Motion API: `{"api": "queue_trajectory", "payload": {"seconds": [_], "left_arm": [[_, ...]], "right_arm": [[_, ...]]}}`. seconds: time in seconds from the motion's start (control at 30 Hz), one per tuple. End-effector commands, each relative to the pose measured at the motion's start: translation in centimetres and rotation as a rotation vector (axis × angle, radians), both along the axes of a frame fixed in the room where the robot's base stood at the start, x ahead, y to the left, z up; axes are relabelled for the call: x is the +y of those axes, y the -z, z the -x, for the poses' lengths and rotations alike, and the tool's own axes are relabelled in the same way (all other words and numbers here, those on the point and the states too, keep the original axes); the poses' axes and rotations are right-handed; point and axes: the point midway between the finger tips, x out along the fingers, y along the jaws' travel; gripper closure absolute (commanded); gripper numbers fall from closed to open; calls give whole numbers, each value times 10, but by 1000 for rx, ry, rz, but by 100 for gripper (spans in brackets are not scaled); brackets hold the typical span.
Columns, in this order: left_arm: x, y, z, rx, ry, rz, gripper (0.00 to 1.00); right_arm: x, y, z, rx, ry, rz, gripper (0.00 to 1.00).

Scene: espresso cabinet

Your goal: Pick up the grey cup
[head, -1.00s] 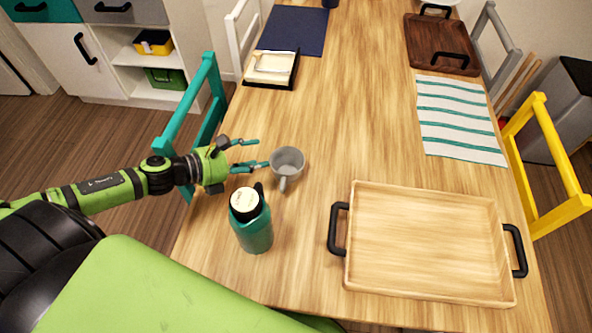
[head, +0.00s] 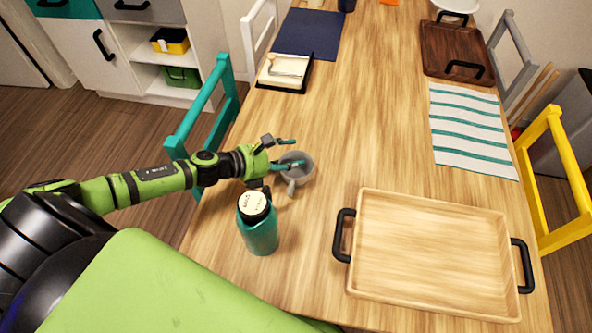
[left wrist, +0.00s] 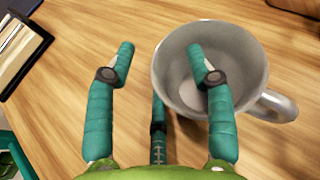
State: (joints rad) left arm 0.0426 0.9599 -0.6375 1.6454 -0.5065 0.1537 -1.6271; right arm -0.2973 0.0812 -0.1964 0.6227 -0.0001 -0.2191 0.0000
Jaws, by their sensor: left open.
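The grey cup (head: 304,172) stands upright on the wooden table, its handle pointing toward the near side in the head view. My left gripper (head: 288,153) is open at the cup's left side. In the left wrist view the cup (left wrist: 247,62) is large at the right, with its handle at the lower right. There the left gripper's (left wrist: 161,52) right finger overlaps the cup's opening, and the left finger is outside the rim. The near-left cup wall lies between them. I cannot tell whether a finger touches it. My right gripper is not in view.
A teal bottle (head: 261,236) with a black lid stands close, on the near side of the cup. A light wooden tray (head: 432,250) with black handles lies at the right. A striped cloth (head: 470,130) lies beyond it. The table's middle is clear.

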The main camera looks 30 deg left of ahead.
Motion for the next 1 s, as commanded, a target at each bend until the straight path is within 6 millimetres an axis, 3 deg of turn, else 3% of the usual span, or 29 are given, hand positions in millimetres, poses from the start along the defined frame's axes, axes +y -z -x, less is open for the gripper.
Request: {"api": "queue_trajectory", "payload": {"seconds": [0.17, 0.2, 0.3, 0.33, 0.77, 1.0], "left_arm": [[0, 1, 0, 1, 0, 0, 46], [0, 1, 0, 1, 0, 0, 54], [0, 1, 0, 1, 0, 0, 94], [0, 1, 0, 1, 0, 0, 100], [0, -5, 0, -2, 1, -1, 100], [1, -46, -1, -5, 5, -5, 100]], "right_arm": [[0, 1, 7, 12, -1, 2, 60], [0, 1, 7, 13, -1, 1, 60], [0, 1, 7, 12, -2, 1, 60], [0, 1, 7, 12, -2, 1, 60], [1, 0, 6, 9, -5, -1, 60], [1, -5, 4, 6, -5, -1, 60]]}}
